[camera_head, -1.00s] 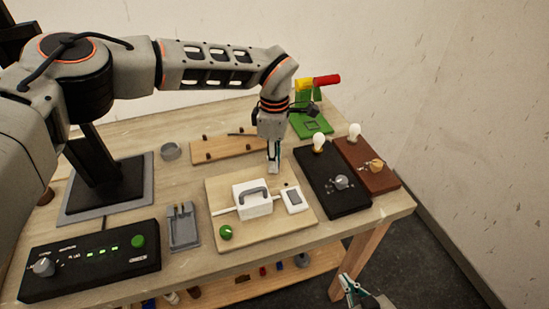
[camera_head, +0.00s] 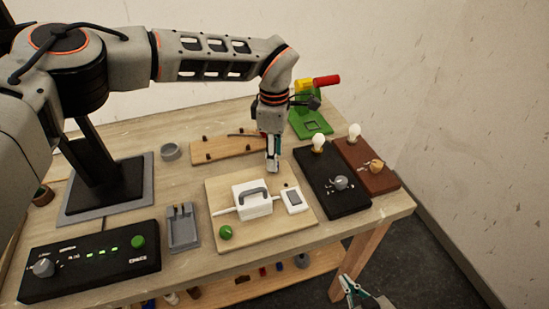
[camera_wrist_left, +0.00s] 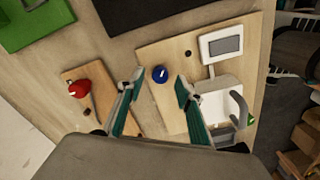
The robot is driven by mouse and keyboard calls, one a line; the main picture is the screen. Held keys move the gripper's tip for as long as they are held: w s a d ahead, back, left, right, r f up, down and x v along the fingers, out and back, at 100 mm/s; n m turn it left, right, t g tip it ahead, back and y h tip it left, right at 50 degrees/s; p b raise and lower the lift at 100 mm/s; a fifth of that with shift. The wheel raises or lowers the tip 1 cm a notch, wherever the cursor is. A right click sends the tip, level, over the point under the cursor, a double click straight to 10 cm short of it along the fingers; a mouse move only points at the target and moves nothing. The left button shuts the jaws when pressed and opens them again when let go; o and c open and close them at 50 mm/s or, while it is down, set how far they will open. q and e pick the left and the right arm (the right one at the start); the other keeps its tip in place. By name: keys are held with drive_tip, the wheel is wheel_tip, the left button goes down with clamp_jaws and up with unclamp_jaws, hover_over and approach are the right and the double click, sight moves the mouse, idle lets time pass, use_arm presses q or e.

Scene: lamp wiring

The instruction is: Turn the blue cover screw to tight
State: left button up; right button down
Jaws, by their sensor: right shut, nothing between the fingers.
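The blue cover screw (camera_wrist_left: 160,74) shows in the left wrist view as a round blue head with a light slot mark, on the light wooden board (camera_wrist_left: 153,52). My left gripper (camera_wrist_left: 158,84) is open, with one finger to each side of the screw in that picture and nothing held. In the head view my left gripper (camera_head: 273,166) points down over the board's far edge, and I cannot make out the screw there. I cannot tell the exact height of the fingertips above it. My right gripper (camera_head: 358,288) is shut and empty, low in front of the table.
On the board stand a white box with a grey handle (camera_head: 252,199), a white switch (camera_head: 294,199) and a green knob (camera_head: 225,232). Dark and brown lamp bases (camera_head: 330,180) are to the right. A pegged wooden strip (camera_head: 225,148) lies behind, with a red object (camera_wrist_left: 80,89) over it in the wrist view.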

use_arm(q)
wheel_tip(320, 180, up, 10)
idle(0.4)
idle(0.3)
